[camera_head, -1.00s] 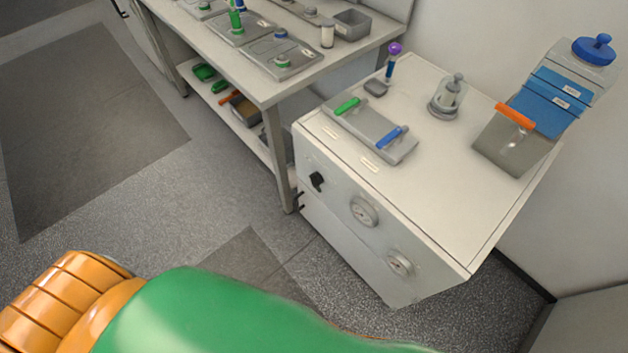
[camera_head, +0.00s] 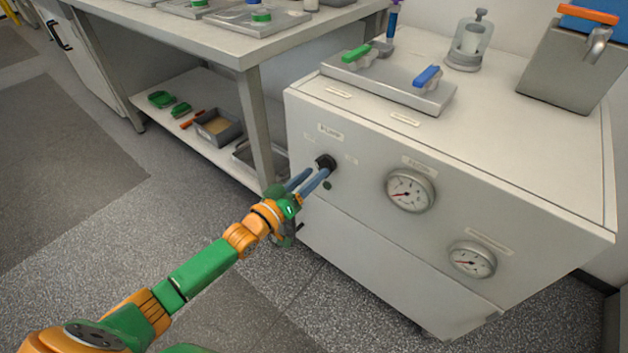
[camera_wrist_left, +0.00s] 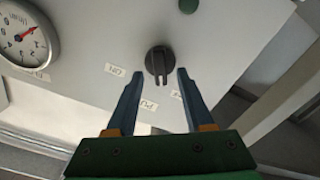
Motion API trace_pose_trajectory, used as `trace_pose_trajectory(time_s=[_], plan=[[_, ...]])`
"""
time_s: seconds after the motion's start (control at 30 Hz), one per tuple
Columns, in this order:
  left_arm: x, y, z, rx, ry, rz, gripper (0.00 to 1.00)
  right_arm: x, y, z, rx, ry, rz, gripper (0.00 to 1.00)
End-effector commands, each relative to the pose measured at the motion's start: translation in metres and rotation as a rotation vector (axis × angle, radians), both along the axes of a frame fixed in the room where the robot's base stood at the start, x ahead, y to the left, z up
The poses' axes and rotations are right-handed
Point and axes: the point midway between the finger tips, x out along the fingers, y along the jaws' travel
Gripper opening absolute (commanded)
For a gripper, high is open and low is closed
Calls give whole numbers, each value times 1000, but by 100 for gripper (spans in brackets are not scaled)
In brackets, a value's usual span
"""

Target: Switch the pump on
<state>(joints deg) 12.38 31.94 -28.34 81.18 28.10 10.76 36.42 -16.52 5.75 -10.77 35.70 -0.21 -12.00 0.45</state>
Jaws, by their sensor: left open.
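The pump's black rotary switch (camera_head: 325,162) is on the front panel of the white cabinet (camera_head: 400,250), under a small label. It also shows in the left wrist view as a dark round knob (camera_wrist_left: 159,62) with a grip bar, and small labels around it. My left gripper (camera_head: 312,178) reaches the panel from the lower left. Its two blue fingers (camera_wrist_left: 158,85) are open, one on each side of the knob's lower part in the wrist view. I cannot tell whether they touch it. My right gripper is not in view.
Two gauges, one upper (camera_head: 410,190) and one lower (camera_head: 472,259), are right of the switch. A small green round part (camera_head: 327,185) sits below it. A tray with green and blue handles (camera_head: 390,82) is on top. A bench (camera_head: 215,35) with a lower shelf stands left.

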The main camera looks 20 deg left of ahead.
Motion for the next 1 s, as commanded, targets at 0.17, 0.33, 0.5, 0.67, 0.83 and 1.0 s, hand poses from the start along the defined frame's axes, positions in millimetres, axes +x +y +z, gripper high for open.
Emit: trace_pose_trajectory(time_s=[0.17, 0.33, 0.5, 0.67, 0.83, 1.0], plan=[[13, -5, -1, 2, 0, 0, 52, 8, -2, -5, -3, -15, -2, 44], [14, -5, 0, 3, 1, 0, 52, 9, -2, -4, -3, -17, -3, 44], [13, -5, -1, 3, 2, 1, 17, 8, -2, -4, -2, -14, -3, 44], [13, -5, -1, 4, 2, 1, 0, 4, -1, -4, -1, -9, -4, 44], [13, -5, -1, 8, 0, 1, 0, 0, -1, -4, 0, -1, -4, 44], [13, -5, -1, 51, -15, 0, 0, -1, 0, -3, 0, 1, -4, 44]])
